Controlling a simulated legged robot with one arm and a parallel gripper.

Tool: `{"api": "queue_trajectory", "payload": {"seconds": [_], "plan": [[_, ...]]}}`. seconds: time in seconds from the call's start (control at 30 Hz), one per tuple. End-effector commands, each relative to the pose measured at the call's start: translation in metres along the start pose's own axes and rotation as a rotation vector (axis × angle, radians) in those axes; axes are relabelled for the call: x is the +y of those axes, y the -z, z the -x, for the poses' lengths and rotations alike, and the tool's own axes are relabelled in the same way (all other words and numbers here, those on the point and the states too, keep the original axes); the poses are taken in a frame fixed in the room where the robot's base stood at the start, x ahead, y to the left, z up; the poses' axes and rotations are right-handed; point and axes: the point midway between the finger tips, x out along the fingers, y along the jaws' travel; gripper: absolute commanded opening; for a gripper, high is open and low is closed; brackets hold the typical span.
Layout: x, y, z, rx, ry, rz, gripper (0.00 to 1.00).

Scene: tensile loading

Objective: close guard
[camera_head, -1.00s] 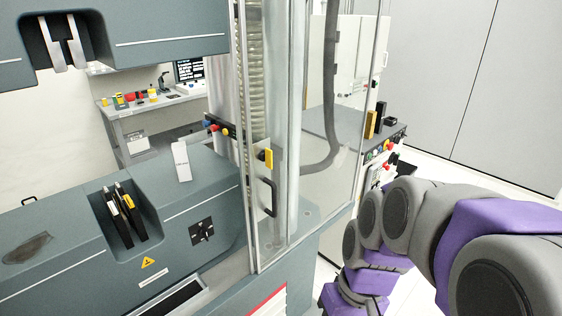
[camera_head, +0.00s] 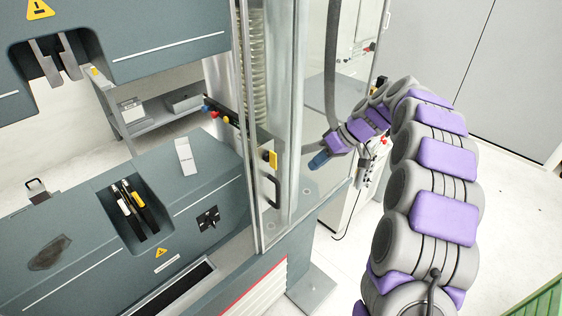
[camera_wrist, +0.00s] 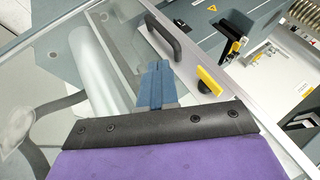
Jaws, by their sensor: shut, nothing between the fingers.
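The guard is a clear panel (camera_head: 312,90) in a metal frame, standing to the right of the machine's test space, whose front is uncovered. A black bar handle (camera_head: 273,192) is on its left edge, below a yellow block (camera_head: 272,160). My gripper (camera_head: 317,162) has blue fingers and is right of the handle, apart from it in the head view. In the wrist view my gripper (camera_wrist: 155,68) is shut and empty, with its tips just short of the black handle (camera_wrist: 168,38). The yellow block (camera_wrist: 209,80) is to their right. I cannot tell whether the fingertips touch the panel.
The upper grip (camera_head: 55,60) and lower grip (camera_head: 132,205) of the grey machine face each other on the left. A white tag (camera_head: 186,157) lies on the lower housing. A grey cabinet stands at the back right. A green edge (camera_head: 535,300) shows at lower right.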

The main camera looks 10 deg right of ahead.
Motion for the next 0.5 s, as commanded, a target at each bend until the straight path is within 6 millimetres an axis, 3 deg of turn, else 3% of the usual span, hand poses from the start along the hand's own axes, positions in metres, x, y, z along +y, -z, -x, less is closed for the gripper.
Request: {"api": "queue_trajectory", "payload": {"seconds": [0.1,0.27,0.5], "plan": [[0.019,0.008,0.009,0.031,0.001,0.027,0.00],[0.028,0.013,0.011,0.049,-0.001,0.048,0.00],[0.029,0.013,-0.017,0.045,0.002,0.046,0.00]]}}
